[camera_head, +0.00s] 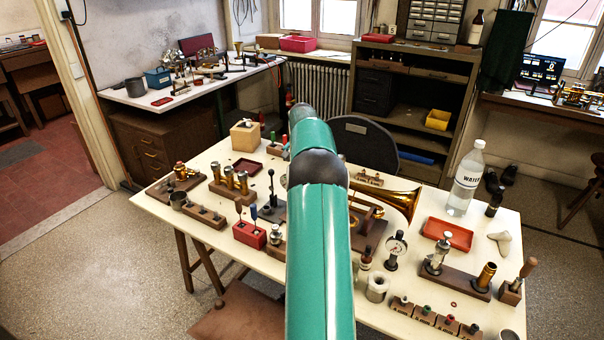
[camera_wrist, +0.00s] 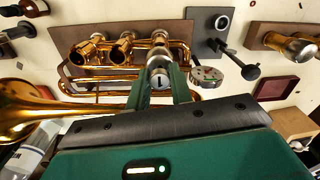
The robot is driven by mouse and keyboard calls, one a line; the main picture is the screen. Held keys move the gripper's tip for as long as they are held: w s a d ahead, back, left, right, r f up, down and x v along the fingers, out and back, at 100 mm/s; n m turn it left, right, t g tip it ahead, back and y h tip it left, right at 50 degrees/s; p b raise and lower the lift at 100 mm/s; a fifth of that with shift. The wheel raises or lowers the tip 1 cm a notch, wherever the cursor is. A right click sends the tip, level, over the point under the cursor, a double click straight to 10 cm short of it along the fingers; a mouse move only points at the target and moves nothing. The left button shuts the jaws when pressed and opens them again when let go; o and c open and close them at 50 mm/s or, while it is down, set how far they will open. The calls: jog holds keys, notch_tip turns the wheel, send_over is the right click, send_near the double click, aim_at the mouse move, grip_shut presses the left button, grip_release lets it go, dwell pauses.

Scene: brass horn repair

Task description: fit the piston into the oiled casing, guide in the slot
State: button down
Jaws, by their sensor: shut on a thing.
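In the wrist view my gripper (camera_wrist: 160,86) has its two green fingers closed on a silver piston (camera_wrist: 160,77) with a dark "1" on its end. The brass horn (camera_wrist: 98,74) lies beyond it on a brown board, its bell at the left edge. Several brass valve casings stand in a row: a left casing (camera_wrist: 87,49), a middle casing (camera_wrist: 123,44) and a right one (camera_wrist: 160,38) just past the piston. I cannot tell whether the piston touches or enters a casing, or where its guide points. The horn's bell (camera_head: 400,203) shows in the head view; my arm hides the gripper.
The workbench (camera_head: 215,235) is crowded.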

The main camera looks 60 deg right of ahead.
jog(key=shift+f, duration=0.9)
jog(key=c, duration=1.2)
grip_release()
jog(key=shift+f, duration=0.1)
jog(key=shift+o, duration=0.2)
notch_tip(320, 180, up, 14)
